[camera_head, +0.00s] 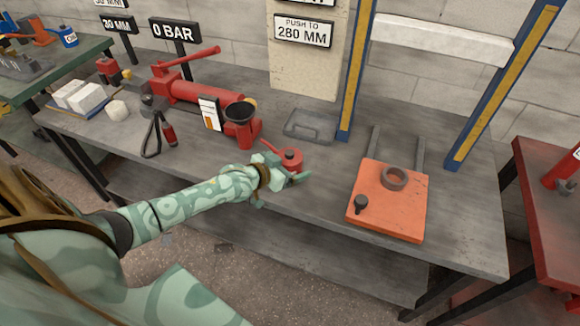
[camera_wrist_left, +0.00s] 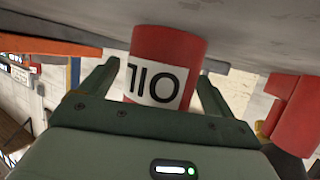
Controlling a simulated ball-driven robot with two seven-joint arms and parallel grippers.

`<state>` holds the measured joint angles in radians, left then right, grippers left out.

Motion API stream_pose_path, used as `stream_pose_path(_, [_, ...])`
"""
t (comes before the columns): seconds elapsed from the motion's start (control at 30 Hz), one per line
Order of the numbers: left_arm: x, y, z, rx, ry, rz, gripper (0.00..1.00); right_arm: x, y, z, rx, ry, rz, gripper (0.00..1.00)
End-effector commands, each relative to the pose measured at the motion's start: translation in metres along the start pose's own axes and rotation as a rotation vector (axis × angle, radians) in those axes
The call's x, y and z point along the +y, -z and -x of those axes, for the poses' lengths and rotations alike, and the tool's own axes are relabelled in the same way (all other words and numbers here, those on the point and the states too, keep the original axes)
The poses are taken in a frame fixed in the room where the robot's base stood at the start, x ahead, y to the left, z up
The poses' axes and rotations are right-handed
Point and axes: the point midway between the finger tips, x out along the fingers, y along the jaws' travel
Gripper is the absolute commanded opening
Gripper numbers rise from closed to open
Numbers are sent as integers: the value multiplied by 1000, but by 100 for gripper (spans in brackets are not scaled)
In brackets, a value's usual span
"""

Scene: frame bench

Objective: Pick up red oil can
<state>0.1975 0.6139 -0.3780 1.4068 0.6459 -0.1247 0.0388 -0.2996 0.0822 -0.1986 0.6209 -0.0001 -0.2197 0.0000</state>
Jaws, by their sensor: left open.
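The red oil can (camera_head: 291,157) stands near the front edge of the grey bench, with a thin spout pointing up and left. In the left wrist view the can (camera_wrist_left: 172,46) appears upside down, with a white label reading OIL. My left gripper (camera_head: 284,174) is at the can's near side and partly hides its lower body. In the left wrist view the fingers of my left gripper (camera_wrist_left: 157,72) are open, one on each side of the can. Contact with the can cannot be told. My right gripper is not in view.
A red funnel-topped part (camera_head: 241,125) and a red pump cylinder (camera_head: 196,92) stand left of the can. A grey metal tray (camera_head: 310,127) lies behind it. An orange plate (camera_head: 390,205) lies to the right, beside the blue-and-yellow frame (camera_head: 355,75). Bench between can and plate is clear.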

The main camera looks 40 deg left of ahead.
Motion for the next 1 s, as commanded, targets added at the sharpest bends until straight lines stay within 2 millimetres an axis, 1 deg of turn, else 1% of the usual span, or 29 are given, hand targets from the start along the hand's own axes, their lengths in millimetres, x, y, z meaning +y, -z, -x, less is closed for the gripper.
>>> stream_pose_path(0.07, [0,1,1,0,0,0,89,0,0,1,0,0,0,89])
stream_pose_path(0.1, [0,1,1,0,0,0,86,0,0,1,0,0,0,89])
stream_pose_path(0.17, [0,1,1,0,0,0,70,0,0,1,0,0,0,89])
stream_pose_path(0.2, [0,1,1,0,0,-1,59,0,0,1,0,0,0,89])
stream_pose_path(0.27, [0,1,1,0,0,-1,42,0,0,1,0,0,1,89])
stream_pose_path(0.3, [0,1,1,0,0,-1,31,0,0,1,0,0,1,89])
stream_pose_path(0.37, [0,2,1,3,0,0,21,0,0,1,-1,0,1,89])
stream_pose_path(0.57, [0,2,1,3,0,-1,21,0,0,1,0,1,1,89])
stream_pose_path(0.67, [0,7,3,4,0,-1,21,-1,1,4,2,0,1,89])
stream_pose_path(0.77, [0,17,7,6,0,-1,21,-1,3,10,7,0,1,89])
stream_pose_path(0.87, [0,35,14,8,0,-1,21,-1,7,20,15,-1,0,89])
stream_pose_path(0.97, [1,49,38,6,0,-3,21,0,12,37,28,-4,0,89])
stream_pose_path(1.0, [2,56,50,7,0,-3,21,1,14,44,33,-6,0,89])
